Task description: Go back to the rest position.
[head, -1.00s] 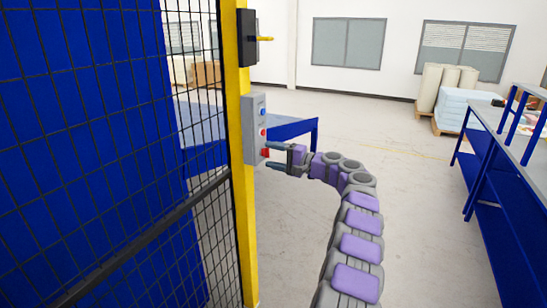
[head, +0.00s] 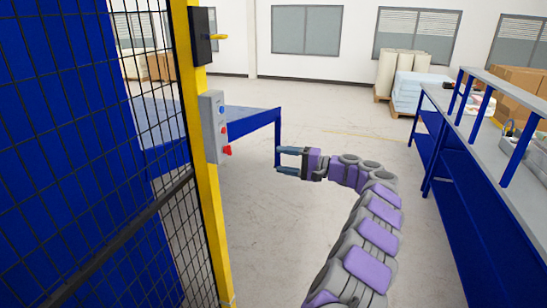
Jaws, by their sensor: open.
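My gripper (head: 287,161) is in the middle of the head view, at the end of my purple and grey arm. Its two fingers point left and stand apart, with nothing between them. A grey control box (head: 213,126) with a blue button and red buttons is mounted on the yellow post, left of my gripper. The lower red button (head: 227,151) sticks out toward my gripper. A clear gap separates the fingertips from the box.
A yellow post (head: 203,200) and black mesh fence (head: 90,150) stand at left, with a black latch box (head: 203,36) above. A blue table (head: 252,115) stands behind my gripper. A blue workbench (head: 480,165) runs along the right. The floor between is clear.

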